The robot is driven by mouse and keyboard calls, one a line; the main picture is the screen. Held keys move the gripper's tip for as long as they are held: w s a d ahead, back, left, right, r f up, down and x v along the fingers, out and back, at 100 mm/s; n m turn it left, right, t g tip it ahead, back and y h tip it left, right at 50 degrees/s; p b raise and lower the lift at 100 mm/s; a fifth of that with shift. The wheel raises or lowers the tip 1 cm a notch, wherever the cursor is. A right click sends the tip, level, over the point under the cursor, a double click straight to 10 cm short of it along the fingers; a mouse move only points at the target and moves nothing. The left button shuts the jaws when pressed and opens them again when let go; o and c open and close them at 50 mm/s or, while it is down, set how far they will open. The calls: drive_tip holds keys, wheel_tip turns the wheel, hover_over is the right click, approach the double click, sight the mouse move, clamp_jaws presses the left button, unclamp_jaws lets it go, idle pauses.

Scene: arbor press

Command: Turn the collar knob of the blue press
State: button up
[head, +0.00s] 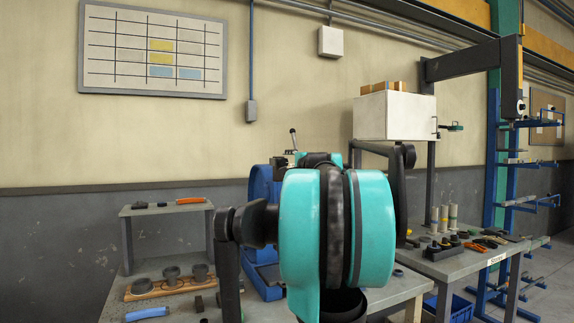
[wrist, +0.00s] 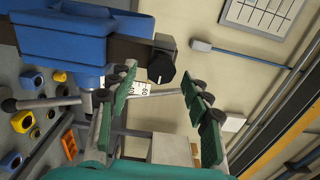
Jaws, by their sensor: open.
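The blue press (head: 262,188) stands on the bench in the head view, mostly hidden behind my teal arm. In the wrist view its blue body (wrist: 75,40) fills the upper left, tilted on its side. A dark collar joins it to a black knob (wrist: 161,66) with a white mark on its face. My gripper (wrist: 158,77) is open and empty, with green pads on both fingers. The knob shows between the fingertips in the picture, nearer the left one; I cannot tell the depth gap or any contact. In the head view my arm hides the knob.
A grey lever with a dark ball end (wrist: 10,105) reaches from the press. A white box (head: 395,116) stands on a shelf to the right; a small riser (head: 165,209) stands left.

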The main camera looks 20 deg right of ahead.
drive_tip(key=s, duration=1)
drive_tip(key=shift+s+d, duration=0.2)
drive_tip(key=shift+s, duration=0.2)
drive_tip(key=s+a+f+n+g+y, duration=0.1)
drive_tip(key=s+a+f+n+g, duration=0.2)
drive_tip(key=a+f, duration=0.6)
drive_tip(key=s+a+f+n+g+y, duration=0.15)
drive_tip(key=a+f+n, duration=0.3)
drive_tip(key=f, duration=0.85)
drive_tip(key=s+a+f+n+g+y, duration=0.15)
drive_tip(key=a+f+n+g, duration=0.25)
drive_tip(key=a+f, duration=0.5)
drive_tip(key=s+f+n+g+h, duration=0.2)
drive_tip(key=s+f+n, duration=0.1)
drive_tip(key=s+f, duration=0.6)
drive_tip(key=s+f+n+g+h, duration=0.2)
drive_tip(key=s+f, duration=0.8)
drive_tip(key=f, duration=0.7)
drive_tip(key=shift+s+d+n+g+h, duration=0.25)
drive_tip(key=shift+n+g+h, duration=0.05)
drive_tip(key=shift+n+g, duration=0.35)
